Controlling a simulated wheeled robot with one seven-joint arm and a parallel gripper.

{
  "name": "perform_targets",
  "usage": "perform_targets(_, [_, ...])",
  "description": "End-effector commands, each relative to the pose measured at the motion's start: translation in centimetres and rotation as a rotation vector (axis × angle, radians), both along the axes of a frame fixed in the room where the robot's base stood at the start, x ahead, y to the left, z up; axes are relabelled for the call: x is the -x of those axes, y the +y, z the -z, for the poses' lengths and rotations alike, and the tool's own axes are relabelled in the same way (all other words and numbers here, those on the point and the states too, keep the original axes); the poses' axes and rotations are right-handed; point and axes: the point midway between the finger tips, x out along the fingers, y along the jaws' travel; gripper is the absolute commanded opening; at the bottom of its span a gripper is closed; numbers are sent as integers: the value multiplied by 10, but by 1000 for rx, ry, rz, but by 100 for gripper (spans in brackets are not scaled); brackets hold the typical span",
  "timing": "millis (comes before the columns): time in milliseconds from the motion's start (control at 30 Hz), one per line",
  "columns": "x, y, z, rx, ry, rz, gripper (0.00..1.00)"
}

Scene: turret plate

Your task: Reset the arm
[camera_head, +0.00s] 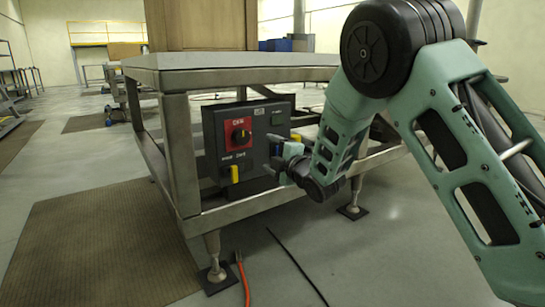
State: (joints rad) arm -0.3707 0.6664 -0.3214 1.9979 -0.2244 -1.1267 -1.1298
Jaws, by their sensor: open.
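My gripper (273,161) is in front of the right part of a dark control panel (213,133). It is open, its fingers point left toward the panel, and I see nothing between them. I cannot tell whether it touches the panel. My green arm comes in from the right and hides part of the panel's right side. The panel has a red switch plate (238,133) with a dark knob, a yellow piece (234,174) at the lower left and a small grey-green part (277,117) at the upper right.
A metal table (230,62) stands over the panel, with a brown box (200,25) on top. Its frame and legs are close to my arm. An orange cable (243,280) and a black cable (297,266) lie on the floor. A brown mat (95,250) lies left; the floor at front right looks clear.

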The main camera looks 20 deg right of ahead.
Motion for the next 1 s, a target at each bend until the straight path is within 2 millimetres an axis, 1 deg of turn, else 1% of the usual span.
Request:
perform_targets(400, [0,1,0,-4,6,0,74])
perform_targets(467, [3,3,-1,-24,32,5,74])
perform_targets(567, [15,14,1,-104,146,25,74])
perform_targets(667, [44,33,6,-229,347,58,74])
perform_targets(767, [91,58,15,-356,590,104,74])
perform_targets(800, [113,67,18,-399,687,127,74])
perform_targets(867, [149,80,23,-450,830,165,74])
perform_targets(900, [175,87,26,-475,924,194,74])
perform_targets(967, [217,96,29,-503,1059,248,74])
perform_targets(1000, [246,100,30,-515,1145,289,74])
